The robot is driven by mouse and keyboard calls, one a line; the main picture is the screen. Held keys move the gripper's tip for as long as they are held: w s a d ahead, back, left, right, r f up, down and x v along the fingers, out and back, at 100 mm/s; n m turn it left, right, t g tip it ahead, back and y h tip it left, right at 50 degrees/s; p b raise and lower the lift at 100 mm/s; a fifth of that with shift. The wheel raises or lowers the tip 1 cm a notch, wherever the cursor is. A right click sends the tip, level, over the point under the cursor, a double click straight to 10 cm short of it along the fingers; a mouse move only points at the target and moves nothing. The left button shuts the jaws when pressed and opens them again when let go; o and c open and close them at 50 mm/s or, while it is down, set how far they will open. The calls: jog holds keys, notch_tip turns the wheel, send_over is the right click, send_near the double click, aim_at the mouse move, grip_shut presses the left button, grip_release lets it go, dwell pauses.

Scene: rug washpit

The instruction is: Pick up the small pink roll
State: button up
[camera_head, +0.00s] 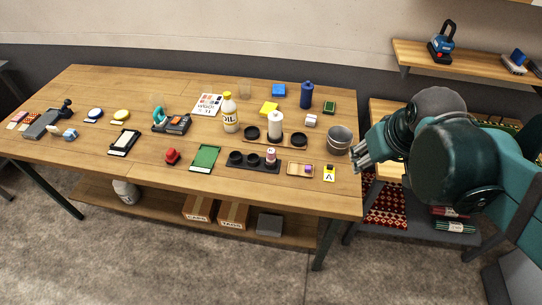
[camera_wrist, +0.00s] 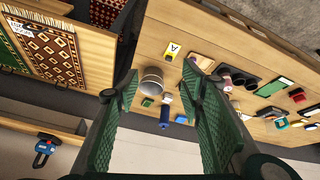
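The small pink roll (camera_head: 270,154) looks like a short pinkish piece with a dark band. It stands upright in the right part of a black holder with round cups (camera_head: 240,160), near the table's front edge. My gripper (camera_head: 362,155) is at the table's right end, well right of the roll. Its two green fingers (camera_wrist: 160,71) are wide apart, with nothing held between them.
A white bottle (camera_head: 275,124) stands behind the roll. Shelving (camera_head: 415,55) is at right.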

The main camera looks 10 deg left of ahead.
jog(key=w+a+n+g+p, duration=0.2)
jog(key=w+a+n+p, duration=0.15)
jog(key=w+a, duration=0.4)
jog(key=n+g+p, duration=0.3)
jog(key=n+p, duration=0.2)
jog(key=n, duration=0.4)
send_over(271, 150)
jog(key=shift+m+h, duration=0.25)
jog(key=shift+h, duration=0.05)
jog(key=f, duration=1.2)
jog(key=shift+s+d, duration=0.1)
jog(key=shift+d, duration=0.3)
jog(key=shift+a+f, duration=0.35)
jog(key=shift+f, duration=0.1)
jog(key=shift+f, duration=1.25)
jog(key=shift+f, duration=0.15)
jog(key=shift+f, duration=2.45)
